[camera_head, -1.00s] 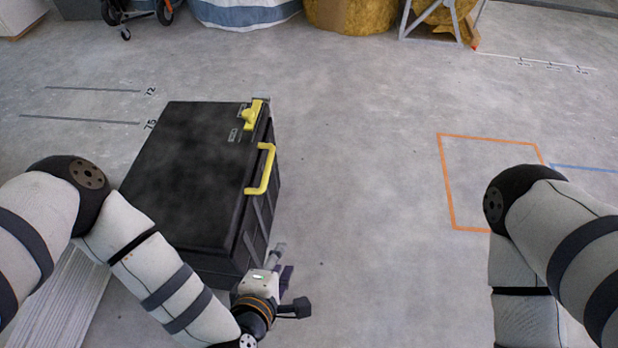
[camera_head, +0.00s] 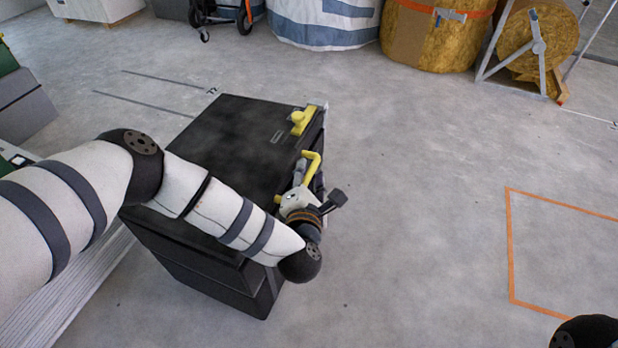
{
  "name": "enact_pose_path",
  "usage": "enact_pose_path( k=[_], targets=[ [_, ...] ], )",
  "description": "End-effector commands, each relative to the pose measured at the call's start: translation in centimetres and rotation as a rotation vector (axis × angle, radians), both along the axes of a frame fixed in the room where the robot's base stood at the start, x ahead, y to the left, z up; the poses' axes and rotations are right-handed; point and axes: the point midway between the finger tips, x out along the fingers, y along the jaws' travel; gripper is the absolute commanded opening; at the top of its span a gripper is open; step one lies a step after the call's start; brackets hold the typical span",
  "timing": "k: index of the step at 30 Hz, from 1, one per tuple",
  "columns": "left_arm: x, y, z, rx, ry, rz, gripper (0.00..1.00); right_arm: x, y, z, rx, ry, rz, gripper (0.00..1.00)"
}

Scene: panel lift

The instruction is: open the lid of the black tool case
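The black tool case (camera_head: 232,124) stands on the concrete floor left of centre, its lid down. A yellow latch (camera_head: 303,118) sits at the far end of its right edge. The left gripper is at the handle's near part. Its fingers are mostly hidden behind its own body and the handle, so I cannot tell whether they are closed around it. My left arm crosses over the near part of the case. Only a piece of my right arm shows at the bottom right; its gripper is out of view.
Free floor lies right of the case, with an orange taped outline (camera_head: 511,245) on it. White ribbed boards (camera_head: 85,285) lie at the left beside the case.

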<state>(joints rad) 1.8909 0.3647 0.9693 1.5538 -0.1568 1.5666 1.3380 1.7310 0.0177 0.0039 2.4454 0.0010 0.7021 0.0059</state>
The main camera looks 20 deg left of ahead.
Motion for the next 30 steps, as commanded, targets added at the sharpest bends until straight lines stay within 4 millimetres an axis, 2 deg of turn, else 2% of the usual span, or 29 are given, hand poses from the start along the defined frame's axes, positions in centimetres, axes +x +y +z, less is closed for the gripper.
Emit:
enact_pose_path(
  k=[5,6,10,20,26,30],
  targets=[
    [0.0,0.0,0.1,0.0,0.0,0.0,0.33,0.0,0.0,0.0,0.0,0.0,0.0,0.37],
    [0.0,0.0,0.1,0.0,0.0,0.0,0.29,0.0,0.0,0.0,0.0,0.0,0.0,0.37],
    [0.0,0.0,0.0,0.001,0.0,0.0,0.0,0.0,0.0,0.0,0.0,0.0,0.0,0.37],
    [0.0,0.1,0.6,-0.009,0.0,0.0,0.0,0.1,0.0,0.4,0.0,-0.005,0.0,0.37],
    [0.0,0.6,3.9,-0.079,-0.002,0.002,0.0,0.7,-0.1,2.3,-0.003,-0.035,-0.002,0.37],
    [0.1,1.5,7.8,-0.178,-0.003,0.003,0.0,1.5,-0.3,4.7,-0.006,-0.069,-0.005,0.37]
  ],
)
